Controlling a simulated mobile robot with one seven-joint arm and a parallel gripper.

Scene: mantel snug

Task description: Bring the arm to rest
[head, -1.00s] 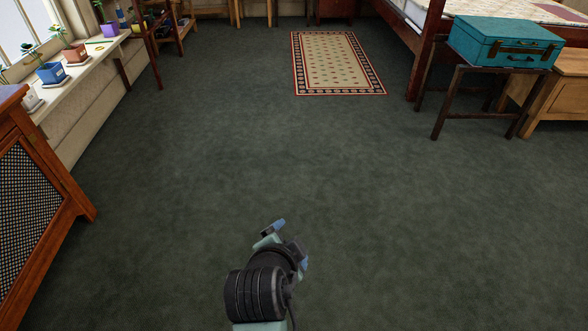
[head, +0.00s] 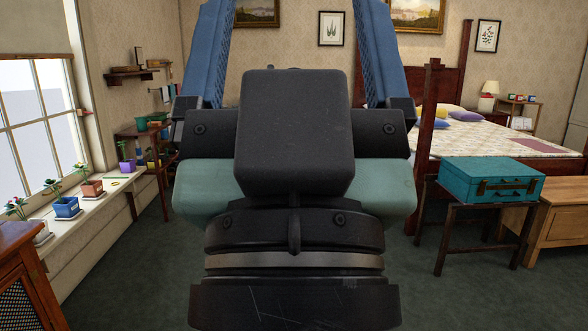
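My gripper (head: 294,22) fills the middle of the head view, raised close in front of the camera and pointing up. Its two blue fingers stand wide apart at the left and right, and their tips reach the top edge of the picture. The black and pale green gripper body and wrist hide the middle of the room and much of the floor.
A teal suitcase (head: 492,180) lies on a dark stand (head: 443,226) at the right, beside a wooden chest (head: 552,224) and a bed (head: 500,146). Potted plants line the window sill (head: 88,209) at the left. A wooden cabinet (head: 22,265) stands at the near left.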

